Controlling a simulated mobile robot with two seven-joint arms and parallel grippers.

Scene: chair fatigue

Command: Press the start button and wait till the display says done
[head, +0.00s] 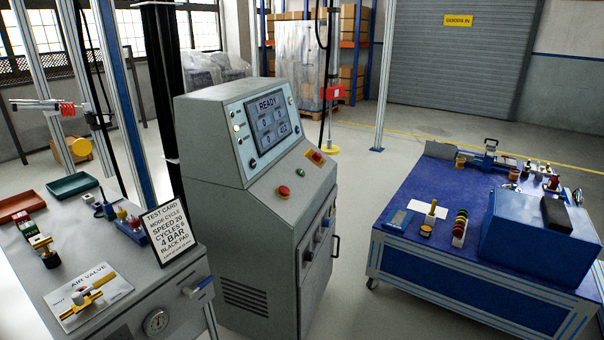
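A grey control console (215,150) stands in the middle of the head view. Its display (272,122) reads READY at the top, with several small value boxes below that are too small to read surely. On the sloped ledge under the display is a small green button (300,173), between a red mushroom button (284,191) and a red control on a yellow plate (316,157). No label for a start button is legible. Neither of my grippers is in view, and nothing touches the console's buttons.
A bench (150,290) at left holds a test card (166,232), an air valve plate (88,297) with a yellow handle, and trays. A blue-topped bench (440,205) at right carries tools and a blue case (530,235). Free floor lies between console and right bench.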

